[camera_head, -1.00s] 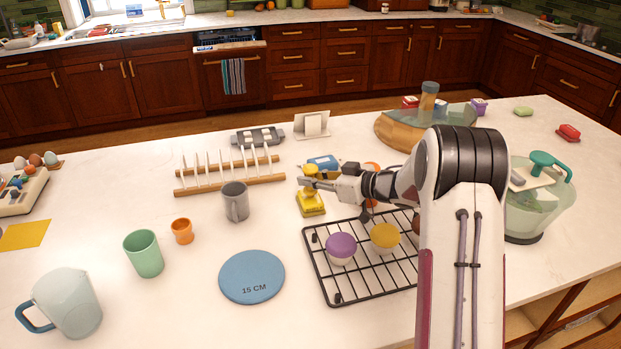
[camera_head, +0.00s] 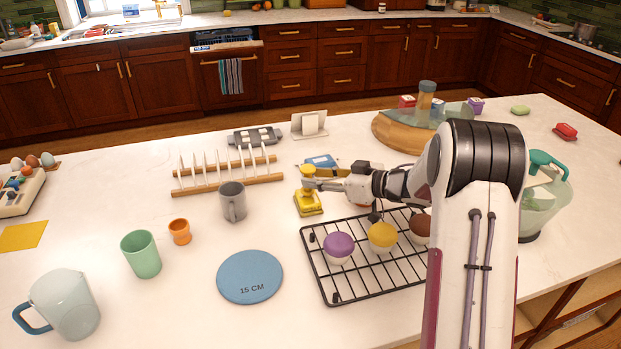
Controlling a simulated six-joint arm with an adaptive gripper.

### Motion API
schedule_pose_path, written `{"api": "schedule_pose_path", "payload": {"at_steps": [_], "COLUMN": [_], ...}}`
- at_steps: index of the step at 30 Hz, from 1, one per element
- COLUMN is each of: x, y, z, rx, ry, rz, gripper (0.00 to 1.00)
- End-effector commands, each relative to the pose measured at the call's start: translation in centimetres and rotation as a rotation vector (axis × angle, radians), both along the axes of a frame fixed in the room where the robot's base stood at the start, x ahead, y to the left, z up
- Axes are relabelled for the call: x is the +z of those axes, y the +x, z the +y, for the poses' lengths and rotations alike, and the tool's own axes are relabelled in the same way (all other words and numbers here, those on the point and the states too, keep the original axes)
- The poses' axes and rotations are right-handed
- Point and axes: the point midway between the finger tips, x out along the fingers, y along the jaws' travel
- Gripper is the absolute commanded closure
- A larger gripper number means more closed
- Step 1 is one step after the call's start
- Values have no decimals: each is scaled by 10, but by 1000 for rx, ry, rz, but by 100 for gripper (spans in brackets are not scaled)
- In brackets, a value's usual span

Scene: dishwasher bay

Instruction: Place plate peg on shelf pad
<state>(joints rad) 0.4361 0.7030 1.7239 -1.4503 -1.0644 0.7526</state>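My gripper (camera_head: 312,184) reaches left over the counter, at a small yellow object (camera_head: 309,208) with a raised yellow top. The fingers overlap its middle. They are too small to tell whether they touch or grip it. A wooden rack (camera_head: 228,184) with upright white pegs stands to the left of my gripper; I cannot tell a separate plate peg. Behind it lies a grey tray with pale pads (camera_head: 255,136), beside a white stand (camera_head: 310,125). I cannot tell which of these, if any, is the shelf pad.
A black wire rack (camera_head: 335,296) with several cupcakes lies in front of my gripper. A grey mug (camera_head: 232,202) and blue disc (camera_head: 250,277) are to its left.

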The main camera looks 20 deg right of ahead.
Motion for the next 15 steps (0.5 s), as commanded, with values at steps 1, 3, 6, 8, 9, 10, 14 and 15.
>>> {"api": "schedule_pose_path", "payload": {"at_steps": [1,3,6,8,9,10,14,15], "x": [11,22,36,44,48,51,62,64], "y": [2,2,2,2,2,2,2,2], "z": [1,2,2,1,2,2,2,2], "rx": [2,2,2,1,2,2,1,1], "ry": [-2,-2,-2,-3,-2,-2,-2,-2], "rz": [-7,-7,-6,-8,-6,-6,-5,-5], "gripper": [69,69,69,69,69,69,69,69]}}
